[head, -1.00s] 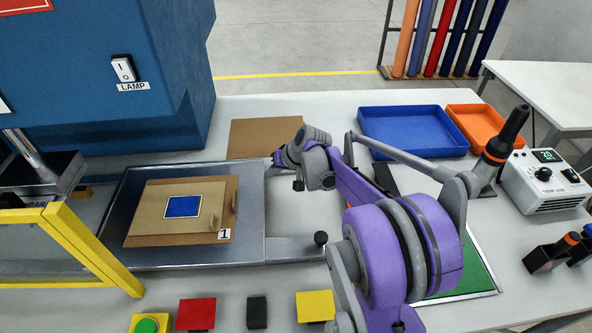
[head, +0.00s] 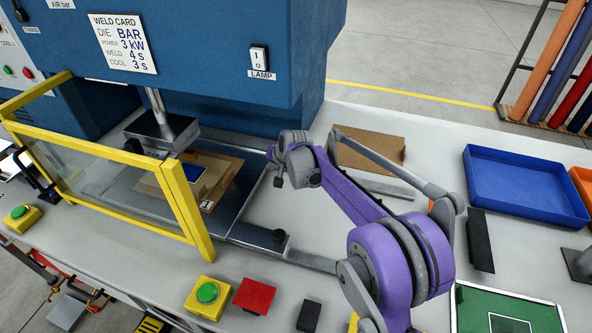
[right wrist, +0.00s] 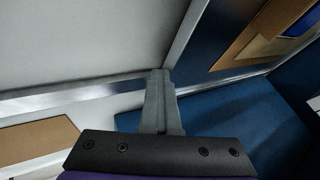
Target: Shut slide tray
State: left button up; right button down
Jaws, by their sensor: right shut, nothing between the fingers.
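The slide tray (head: 236,203) is a grey metal plate at centre left in the head view. The tray's right part still sticks out right of the guard. My right gripper (head: 271,156) is shut and empty at the tray's far right corner. In the right wrist view its fingertips (right wrist: 159,75) are at the tray's edge (right wrist: 183,42); contact is hard to tell. My left gripper is not in view.
The blue press (head: 210,40) stands behind, its press head (head: 162,133) above the tray. A yellow-framed guard (head: 190,215) stands in front. A brown sheet (head: 375,147) and a blue bin (head: 525,185) lie right. A green button (head: 207,292) and red block (head: 255,296) sit in front.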

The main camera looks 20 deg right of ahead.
aim_at(250, 162)
jog(key=w+a, duration=0.2)
jog(key=a, duration=0.1)
jog(key=w+a, duration=0.2)
jog(key=shift+a+r, duration=0.1)
jog(key=shift+a, duration=0.15)
jog(key=shift+w, duration=0.1)
jog(key=v, duration=0.6)
jog(key=shift+s+r, duration=0.2)
jog(key=shift+s, duration=0.1)
jog(key=shift+s+d+r, duration=0.2)
jog(key=shift+r, duration=0.15)
jog(key=shift+s, duration=0.1)
